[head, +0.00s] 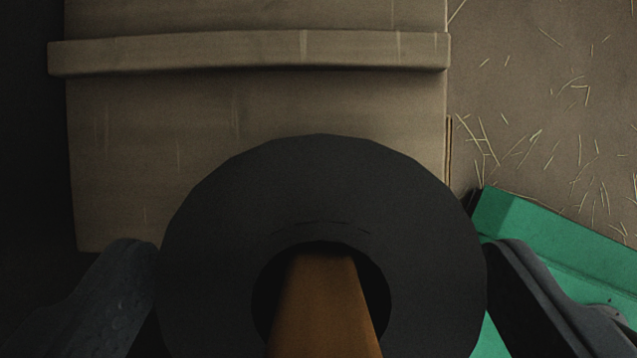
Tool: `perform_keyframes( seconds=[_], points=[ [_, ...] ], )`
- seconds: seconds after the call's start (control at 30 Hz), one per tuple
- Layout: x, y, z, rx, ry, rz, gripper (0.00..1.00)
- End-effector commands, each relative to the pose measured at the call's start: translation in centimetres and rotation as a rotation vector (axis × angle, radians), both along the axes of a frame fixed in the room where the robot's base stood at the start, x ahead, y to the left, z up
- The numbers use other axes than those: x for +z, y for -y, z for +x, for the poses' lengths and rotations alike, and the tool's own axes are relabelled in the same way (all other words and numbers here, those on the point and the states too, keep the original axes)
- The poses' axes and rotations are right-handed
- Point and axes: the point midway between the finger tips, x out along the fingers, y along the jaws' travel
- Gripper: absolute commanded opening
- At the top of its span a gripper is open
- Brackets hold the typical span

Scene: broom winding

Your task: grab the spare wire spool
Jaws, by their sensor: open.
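A large dark round spool (320,180) with a hole in its middle fills the lower centre of the head view. A brown wooden piece (322,310) shows in its hole and runs down out of the frame. My gripper (320,246) is open, with one dark finger on the left of the spool and one on the right. The fingers appear close to the spool's sides; I cannot tell whether they touch it. The spool's lower edge is cut off by the frame.
A wooden board (250,110) with a raised crosspiece (250,52) lies beyond the spool. A green object (560,240) is at the lower right, beside the right finger. Straw bits are scattered on the brown floor (520,90) at the upper right. The far left is dark.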

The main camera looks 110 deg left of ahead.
Motion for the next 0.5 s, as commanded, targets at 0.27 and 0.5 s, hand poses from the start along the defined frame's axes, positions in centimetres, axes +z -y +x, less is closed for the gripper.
perform_keyframes(
  seconds=[0.27, 0.5],
  points=[
    [-2.0, 0.7, 0.2, 0.000, -0.002, -0.001, 0.88],
    [-1.9, 0.7, 0.3, 0.001, -0.001, 0.000, 0.55]
  ],
)
